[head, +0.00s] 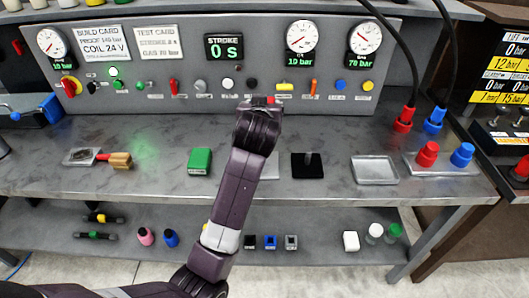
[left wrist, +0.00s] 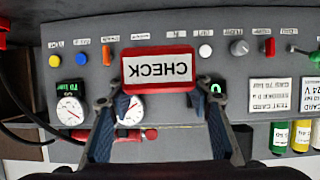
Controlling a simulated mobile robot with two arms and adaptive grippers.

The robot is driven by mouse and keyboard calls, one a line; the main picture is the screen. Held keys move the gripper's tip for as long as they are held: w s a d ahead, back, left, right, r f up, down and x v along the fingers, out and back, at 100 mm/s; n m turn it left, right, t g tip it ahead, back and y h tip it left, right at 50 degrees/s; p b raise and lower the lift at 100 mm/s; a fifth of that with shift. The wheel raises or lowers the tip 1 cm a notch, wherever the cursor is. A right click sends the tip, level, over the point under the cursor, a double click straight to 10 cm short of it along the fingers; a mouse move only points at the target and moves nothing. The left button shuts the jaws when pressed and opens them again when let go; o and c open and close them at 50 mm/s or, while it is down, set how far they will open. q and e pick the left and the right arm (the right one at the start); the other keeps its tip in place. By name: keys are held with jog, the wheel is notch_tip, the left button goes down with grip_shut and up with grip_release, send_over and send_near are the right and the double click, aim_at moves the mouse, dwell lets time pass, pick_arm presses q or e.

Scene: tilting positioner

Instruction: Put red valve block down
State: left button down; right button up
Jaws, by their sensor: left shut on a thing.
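The red valve block (left wrist: 158,68) has a white label reading CHECK, upside down in the left wrist view. My left gripper (left wrist: 160,96) is shut on it, with a finger on either side. In the head view my left arm reaches up from the bottom, and its gripper (head: 261,104) is in front of the control panel, over the back of the bench. Only a small red bit of the block shows there; the arm hides the rest. What lies directly under the block is hidden. My right gripper is not in view.
The control panel (head: 190,75) with gauges and switches stands behind the bench (head: 330,135). On the bench are a green block (head: 200,161), a black plate with a post (head: 307,166), an empty grey tray (head: 375,169) and red and blue connectors at right.

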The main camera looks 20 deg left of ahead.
pick_arm(q)
jog(key=shift+w+r, duration=0.45)
jog(key=shift+w, duration=0.05)
jog(key=shift+f, duration=0.2)
jog(key=f, duration=0.4)
jog(key=f+p, duration=0.1)
jog(key=f, duration=0.8)
jog(key=shift+s+d+f+p, duration=0.1)
jog(key=shift+s+f+p, duration=0.15)
jog(key=shift+f+p, duration=0.15)
jog(key=shift+f, duration=2.55)
jog(key=c, duration=1)
grip_release()
jog(key=shift+s+f, duration=0.1)
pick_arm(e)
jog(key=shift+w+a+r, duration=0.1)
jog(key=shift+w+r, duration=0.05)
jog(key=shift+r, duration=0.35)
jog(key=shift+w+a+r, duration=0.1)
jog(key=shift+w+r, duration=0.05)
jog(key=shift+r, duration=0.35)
pick_arm(q)
jog(key=shift+s, duration=0.1)
jog(key=b+v, duration=0.1)
jog(key=v, duration=1)
jog(key=shift+s+d, duration=0.2)
jog(key=shift+s, duration=0.15)
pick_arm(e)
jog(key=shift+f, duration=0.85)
